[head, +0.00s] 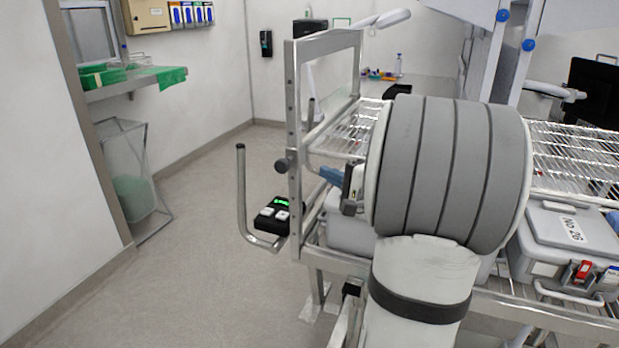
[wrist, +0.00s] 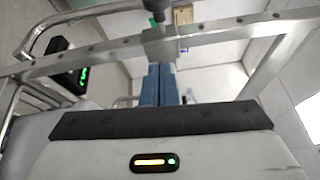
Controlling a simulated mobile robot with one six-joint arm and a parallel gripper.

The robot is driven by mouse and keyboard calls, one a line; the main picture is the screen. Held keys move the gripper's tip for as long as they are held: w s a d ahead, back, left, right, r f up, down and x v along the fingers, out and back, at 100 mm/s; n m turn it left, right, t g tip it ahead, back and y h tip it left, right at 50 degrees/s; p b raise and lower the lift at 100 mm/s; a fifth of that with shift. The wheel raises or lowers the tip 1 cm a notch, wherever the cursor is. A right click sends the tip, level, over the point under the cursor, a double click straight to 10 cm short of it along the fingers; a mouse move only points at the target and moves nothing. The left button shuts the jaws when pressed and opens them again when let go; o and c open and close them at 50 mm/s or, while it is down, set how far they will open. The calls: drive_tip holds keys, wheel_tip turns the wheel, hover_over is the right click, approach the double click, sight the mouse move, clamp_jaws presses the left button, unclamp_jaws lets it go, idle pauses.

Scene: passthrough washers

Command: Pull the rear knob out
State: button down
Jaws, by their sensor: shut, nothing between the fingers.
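A dark round knob (head: 281,165) sticks out to the left from the upright metal post of the rack frame. In the wrist view a dark knob (wrist: 157,5) shows at the top edge, partly cut off, beyond a metal block on a rail. My gripper (head: 323,173) has blue fingers and is just right of the post, on the opposite side from the knob. In the wrist view my gripper (wrist: 160,68) points up toward the block, its two fingers together with nothing held. I cannot tell whether the fingertips touch the block.
A black box with a green display (head: 272,214) sits beside a bent metal handle (head: 242,195) left of the post. A wire rack (head: 570,150) and a grey case (head: 575,240) are at the right. The floor (head: 200,250) at left is clear.

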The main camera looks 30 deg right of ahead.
drive_tip(key=v, duration=0.6)
drive_tip(key=shift+b, duration=0.4)
drive_tip(key=s+a+f+n+g+y, duration=0.1)
drive_tip(key=a+f+n+g+y, duration=0.2)
drive_tip(key=a, duration=0.4)
drive_tip(key=s+a+f+n+g, duration=0.1)
drive_tip(key=a+f+n+g, duration=0.1)
drive_tip(key=a+g, duration=0.35)
drive_tip(key=s+a+f+n+g+y, duration=0.1)
drive_tip(key=a+f+n+g+y, duration=0.15)
drive_tip(key=a, duration=0.65)
drive_tip(key=s+a+f+n+g+h, duration=0.3)
drive_tip(key=s+f+n+g+h, duration=0.1)
drive_tip(key=s+n+h, duration=0.5)
drive_tip(key=shift+s+a+f+p, duration=0.2)
drive_tip(key=shift+s+f+p, duration=0.15)
drive_tip(key=shift+s, duration=0.55)
